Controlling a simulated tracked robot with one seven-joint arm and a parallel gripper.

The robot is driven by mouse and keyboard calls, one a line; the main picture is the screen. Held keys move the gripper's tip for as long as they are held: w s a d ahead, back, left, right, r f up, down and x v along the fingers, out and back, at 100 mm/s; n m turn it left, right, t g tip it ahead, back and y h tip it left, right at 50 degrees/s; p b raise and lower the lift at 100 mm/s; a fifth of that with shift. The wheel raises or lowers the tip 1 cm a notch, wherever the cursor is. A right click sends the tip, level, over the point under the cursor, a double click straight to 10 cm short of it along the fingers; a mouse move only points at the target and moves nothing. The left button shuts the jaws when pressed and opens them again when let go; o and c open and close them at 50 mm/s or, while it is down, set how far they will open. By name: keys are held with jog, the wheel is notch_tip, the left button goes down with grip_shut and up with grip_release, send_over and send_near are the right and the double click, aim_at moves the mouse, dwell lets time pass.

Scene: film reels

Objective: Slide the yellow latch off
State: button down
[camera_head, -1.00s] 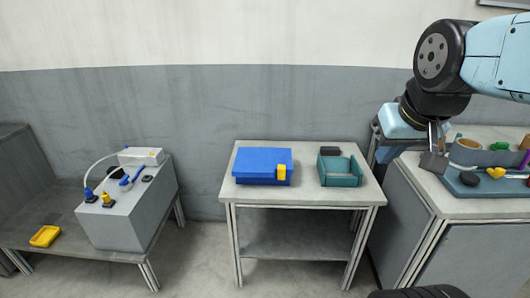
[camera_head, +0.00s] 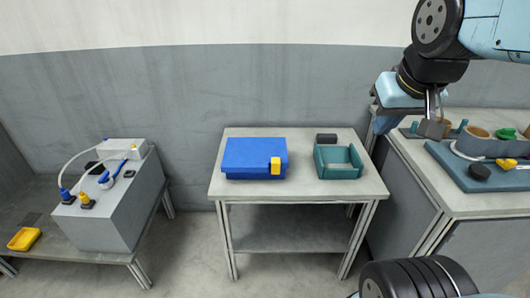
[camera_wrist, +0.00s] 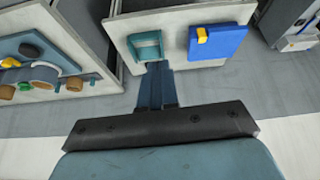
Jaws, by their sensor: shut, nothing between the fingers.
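In the wrist view the yellow latch (camera_wrist: 202,35) is at the upper left corner of the blue box (camera_wrist: 222,44). My gripper (camera_head: 436,112) is shut and empty. In the wrist view my gripper (camera_wrist: 156,70) points toward the middle table.
A teal open tray (camera_head: 338,173) and a small dark block (camera_head: 326,138) stand right of the box on the middle table (camera_head: 300,193). The right bench holds a blue board (camera_head: 480,180) with several items. At left, a grey unit (camera_head: 115,208) and a yellow tray (camera_head: 24,239) sit on a low bench.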

jog(key=w+a+n+g, duration=0.2)
jog(key=w+a+n, duration=0.3)
jog(key=w, duration=0.7)
jog(key=n+g+h, duration=0.3)
jog(key=n, duration=0.5)
send_over(265, 165)
jog(key=s, duration=0.4)
notch_tip(265, 165, down, 13)
jog(key=w+a+f+n+h, duration=0.1)
jog(key=w+a+f+n, duration=0.3)
jog(key=a+f, duration=0.55)
jog(key=shift+g, duration=0.4)
jog(key=x, duration=0.3)
jog(key=d+x, duration=0.1)
jog(key=x, duration=0.7)
jog(key=shift+w+d, duration=0.1)
jog(key=shift+d, duration=0.2)
jog(key=d, duration=0.2)
jog(key=shift+d+r, duration=0.1)
jog(key=shift+d, duration=0.9)
